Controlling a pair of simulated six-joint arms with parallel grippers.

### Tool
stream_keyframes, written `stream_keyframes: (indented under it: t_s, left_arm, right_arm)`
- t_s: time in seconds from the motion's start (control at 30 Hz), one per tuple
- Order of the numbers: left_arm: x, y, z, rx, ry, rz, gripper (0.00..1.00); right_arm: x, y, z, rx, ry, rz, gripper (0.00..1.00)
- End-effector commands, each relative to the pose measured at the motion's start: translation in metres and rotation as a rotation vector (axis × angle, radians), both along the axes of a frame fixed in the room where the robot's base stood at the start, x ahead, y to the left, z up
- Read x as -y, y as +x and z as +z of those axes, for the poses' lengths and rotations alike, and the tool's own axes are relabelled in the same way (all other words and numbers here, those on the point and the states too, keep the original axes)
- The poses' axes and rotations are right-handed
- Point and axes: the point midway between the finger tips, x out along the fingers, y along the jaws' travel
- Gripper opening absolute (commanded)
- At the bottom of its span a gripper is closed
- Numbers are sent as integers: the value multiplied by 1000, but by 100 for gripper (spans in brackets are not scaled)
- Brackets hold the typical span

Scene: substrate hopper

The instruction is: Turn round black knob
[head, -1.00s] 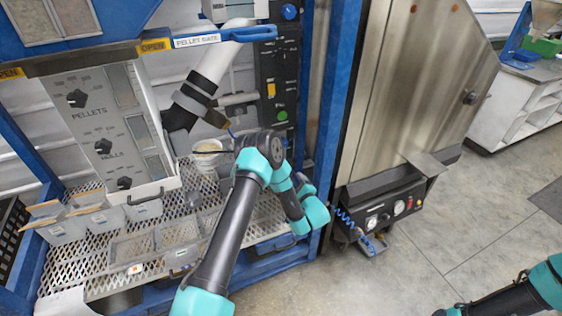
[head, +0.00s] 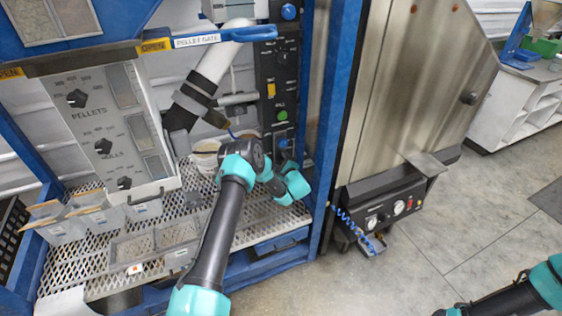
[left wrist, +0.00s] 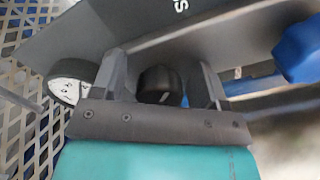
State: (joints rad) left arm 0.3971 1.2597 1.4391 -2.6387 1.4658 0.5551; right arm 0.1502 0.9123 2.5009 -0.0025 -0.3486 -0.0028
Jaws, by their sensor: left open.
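In the left wrist view a round black knob (left wrist: 160,84) sits on a dark panel (left wrist: 225,42). My left gripper (left wrist: 162,76) is open, with one finger on each side of the knob. Gaps show between the knob and the fingers, and I see no contact. In the head view my left arm reaches the lower part of the black control panel (head: 268,75). My own arm hides this knob and the left fingertips there.
A blue knob (left wrist: 300,50) is close on the right in the left wrist view, and a white round dial (left wrist: 72,82) is on the left. A blue post (head: 335,110) stands right of the panel.

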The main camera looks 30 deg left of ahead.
Motion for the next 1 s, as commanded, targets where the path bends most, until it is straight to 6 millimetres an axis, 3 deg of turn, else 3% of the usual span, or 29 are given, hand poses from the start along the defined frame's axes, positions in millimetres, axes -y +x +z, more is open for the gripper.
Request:
stream_keyframes:
  t_s: [0.37,0.87,1.0]
  left_arm:
    - [-5,3,0,0,0,0,67]
    - [-5,3,0,0,0,1,20]
    - [-5,3,0,0,1,1,18]
  right_arm:
    - [0,0,0,0,0,0,41]
    - [0,0,0,0,0,0,41]
    - [0,0,0,0,0,0,41]
